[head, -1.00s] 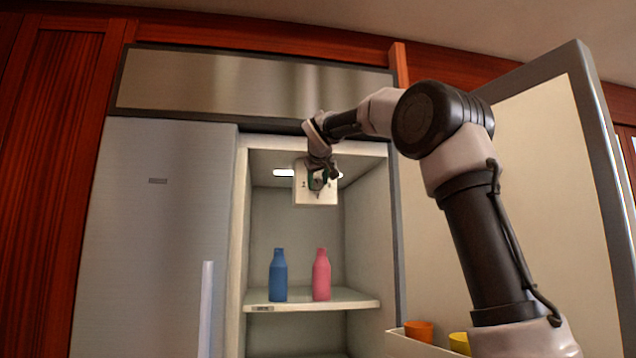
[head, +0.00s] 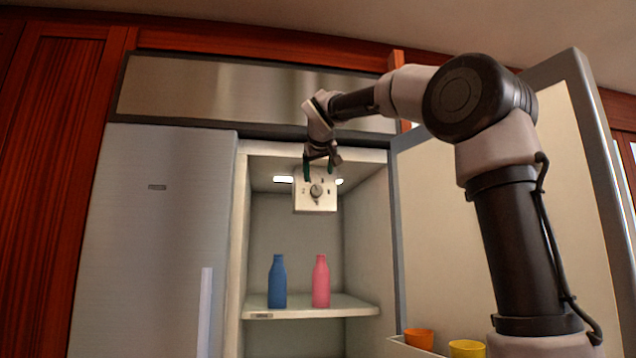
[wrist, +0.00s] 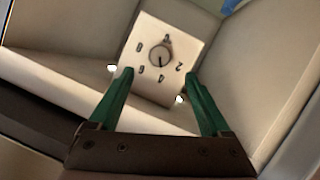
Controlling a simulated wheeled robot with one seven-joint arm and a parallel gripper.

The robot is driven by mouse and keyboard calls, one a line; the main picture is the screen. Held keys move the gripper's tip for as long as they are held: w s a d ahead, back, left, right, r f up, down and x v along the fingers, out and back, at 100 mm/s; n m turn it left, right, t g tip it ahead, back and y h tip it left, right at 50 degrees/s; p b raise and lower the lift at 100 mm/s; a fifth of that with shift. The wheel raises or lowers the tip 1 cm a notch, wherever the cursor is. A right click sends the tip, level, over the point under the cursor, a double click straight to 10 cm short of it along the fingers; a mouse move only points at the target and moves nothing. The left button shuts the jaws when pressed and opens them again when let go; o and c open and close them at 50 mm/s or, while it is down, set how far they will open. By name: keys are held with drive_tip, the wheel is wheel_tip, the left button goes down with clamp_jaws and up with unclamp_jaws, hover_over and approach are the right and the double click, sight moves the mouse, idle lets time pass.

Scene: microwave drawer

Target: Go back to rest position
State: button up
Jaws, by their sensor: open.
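My gripper (head: 321,172) is open and empty, just in front of the top of a white control panel with a round knob (head: 316,191) inside the open fridge compartment. In the wrist view, the two green fingers (wrist: 156,88) are spread apart, and the knob (wrist: 161,56) with numbers around it lies beyond and between their tips. The fingers appear apart from the knob. My arm reaches in from the right in the head view.
A blue bottle (head: 277,283) and a pink bottle (head: 321,282) stand on the fridge shelf (head: 350,306). The open fridge door (head: 500,140) is on the right, with an orange cup (head: 418,338) and a yellow cup (head: 467,348) in its bin. The left door (head: 150,240) is shut.

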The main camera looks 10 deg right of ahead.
drive_tip(key=shift+v, duration=1.1)
